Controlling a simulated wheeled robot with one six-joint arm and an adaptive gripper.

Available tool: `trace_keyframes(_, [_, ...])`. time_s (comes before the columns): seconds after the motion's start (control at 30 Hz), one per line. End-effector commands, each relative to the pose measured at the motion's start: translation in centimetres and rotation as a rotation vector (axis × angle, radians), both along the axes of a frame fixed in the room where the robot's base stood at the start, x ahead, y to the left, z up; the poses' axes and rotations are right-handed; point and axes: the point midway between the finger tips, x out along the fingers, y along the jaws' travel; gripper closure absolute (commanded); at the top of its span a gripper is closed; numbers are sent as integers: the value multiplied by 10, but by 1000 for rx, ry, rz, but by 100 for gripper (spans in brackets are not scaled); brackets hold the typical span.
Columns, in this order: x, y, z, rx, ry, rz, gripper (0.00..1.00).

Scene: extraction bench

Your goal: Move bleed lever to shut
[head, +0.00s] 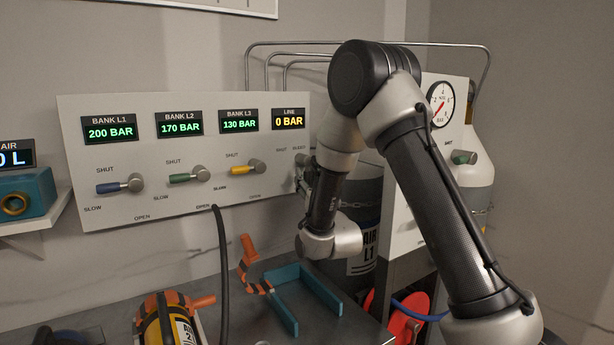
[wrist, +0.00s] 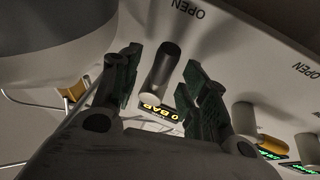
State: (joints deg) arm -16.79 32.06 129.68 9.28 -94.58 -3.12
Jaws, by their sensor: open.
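The bleed lever has a dark handle (wrist: 168,62) on a pale hub, beside the 0 BAR display (wrist: 161,111), which appears upside down in the wrist view. Its handle points away from that display, toward an OPEN label (wrist: 188,8). My gripper (wrist: 161,72) is open, with one green-padded finger on each side of the handle; I cannot tell whether either touches it. In the head view my gripper (head: 304,181) is at the panel's right end, below the LINE display (head: 288,119). My arm hides the bleed lever there.
Blue (head: 121,185), green (head: 190,175) and yellow (head: 248,168) levers sit left of my gripper on the panel (head: 85,152). A teal bracket (head: 283,303), a black hose (head: 221,270) and a yellow cylinder (head: 158,325) are on the bench below. A gauge panel (head: 455,125) stands right.

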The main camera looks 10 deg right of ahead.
Motion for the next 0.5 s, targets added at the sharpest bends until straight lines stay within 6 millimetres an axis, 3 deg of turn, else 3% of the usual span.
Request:
trace_keyframes(0.2, [18, 2, 7, -1, 0, 0, 56])
trace_keyframes(0.47, [19, 2, 8, -1, 2, 0, 56])
trace_keyframes(0.5, [19, 2, 8, -1, 2, 0, 63])
